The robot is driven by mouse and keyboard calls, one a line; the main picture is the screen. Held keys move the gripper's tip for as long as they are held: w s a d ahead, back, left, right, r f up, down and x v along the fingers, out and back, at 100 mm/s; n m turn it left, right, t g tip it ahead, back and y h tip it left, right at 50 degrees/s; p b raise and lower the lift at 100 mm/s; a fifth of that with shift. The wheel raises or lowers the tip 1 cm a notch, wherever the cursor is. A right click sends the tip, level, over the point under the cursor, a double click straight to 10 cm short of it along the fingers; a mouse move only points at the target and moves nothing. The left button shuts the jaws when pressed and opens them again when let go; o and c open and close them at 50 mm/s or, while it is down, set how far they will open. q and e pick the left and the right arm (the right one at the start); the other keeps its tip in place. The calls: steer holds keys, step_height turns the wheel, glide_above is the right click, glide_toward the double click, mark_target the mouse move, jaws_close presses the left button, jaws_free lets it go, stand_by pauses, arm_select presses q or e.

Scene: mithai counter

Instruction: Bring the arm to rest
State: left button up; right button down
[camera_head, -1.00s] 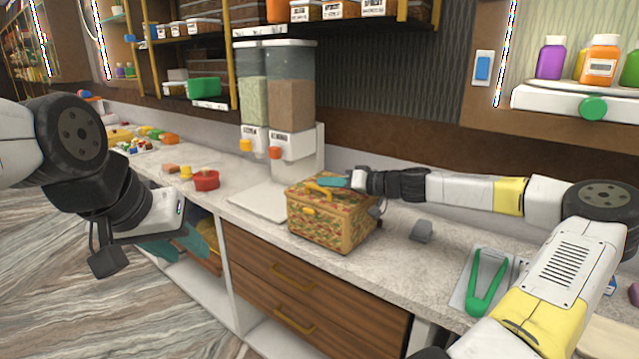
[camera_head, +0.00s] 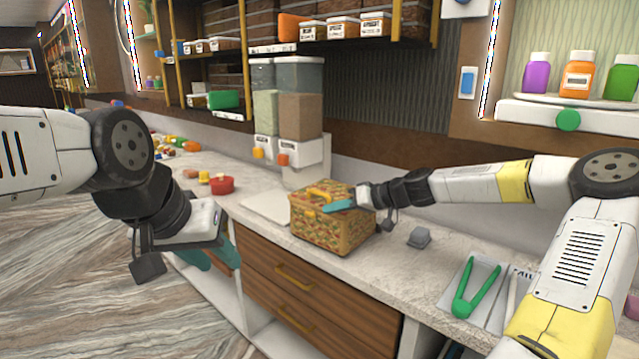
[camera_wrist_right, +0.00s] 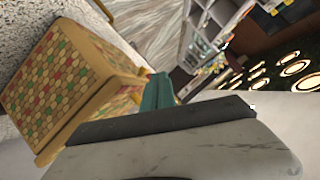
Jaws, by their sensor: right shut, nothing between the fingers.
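My right gripper (camera_head: 338,206) has teal fingers, shut with nothing between them. It reaches in from the right, at the top of a patterned box (camera_head: 322,232) with a yellow handle on its lid. I cannot tell whether it touches the lid. The right wrist view shows the teal fingers (camera_wrist_right: 158,92) close beside the box (camera_wrist_right: 60,85).
The counter (camera_head: 375,258) holds a grey block (camera_head: 420,237), green tongs (camera_head: 470,292) on a tray, a red pot (camera_head: 222,186) and grain dispensers (camera_head: 300,118). Wooden drawers (camera_head: 310,295) are below. Open floor (camera_head: 60,250) lies at the left.

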steer(key=s+a+f+n+g+h, duration=0.1)
steer(key=s+a+f+g+h, duration=0.15)
steer(key=s, duration=0.35)
steer(key=s+a+f+g+h, duration=0.1)
steer(key=s+h, duration=0.2)
steer(key=s, duration=0.2)
steer(key=s+d+r+m+t+h, duration=0.1)
steer(key=s+d+r+m, duration=0.1)
steer(key=s, duration=0.5)
steer(key=s+d+r+m+t+h, duration=0.1)
steer(key=s+d+r+m, duration=0.1)
steer(key=s+d+r, duration=0.3)
steer(key=s+d+r+m+t+h, duration=0.1)
steer(key=s+r, duration=0.4)
steer(key=s, duration=0.6)
steer(key=d+m+h, duration=0.1)
steer(key=d, duration=0.1)
steer(key=shift+d, duration=0.35)
steer(key=shift+t, duration=0.25)
